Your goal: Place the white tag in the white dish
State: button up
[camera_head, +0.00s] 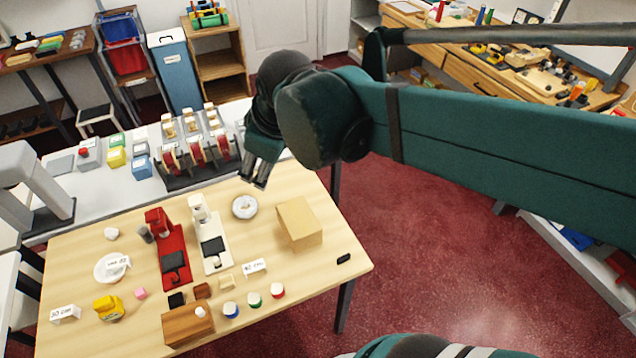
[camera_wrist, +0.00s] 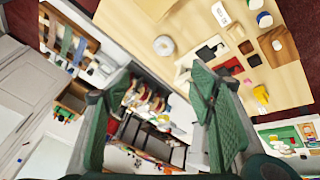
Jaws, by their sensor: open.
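A round white dish (camera_head: 101,275) sits on the left of the wooden table in the head view, with a lettered white card (camera_head: 117,262) at its right side; I cannot tell whether the card lies in it. A small white piece (camera_head: 111,233) lies behind the dish. Another small white piece (camera_head: 200,311) is on a brown wooden block. I cannot tell which piece is the white tag. My gripper (camera_head: 254,181) is open and empty, in the air near the table's far edge. Its spread fingers also show in the wrist view (camera_wrist: 163,78).
A red stand (camera_head: 173,255) and a white stand (camera_head: 214,245) rise mid-table. A round white ring-like thing (camera_head: 244,207) and a tan box (camera_head: 299,224) are to their right. Several colour-banded pots (camera_head: 254,299) stand in front. The table's right front is mostly clear.

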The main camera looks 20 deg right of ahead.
jog(key=s+d+f+m+t+h, duration=0.1)
jog(key=s+d+f+m, duration=0.1)
jog(key=s+d+m, duration=0.6)
jog(key=shift+s+d+f+m+t, duration=0.3)
jog(key=shift+s+d+f+t, duration=0.15)
jog(key=shift+s, duration=0.2)
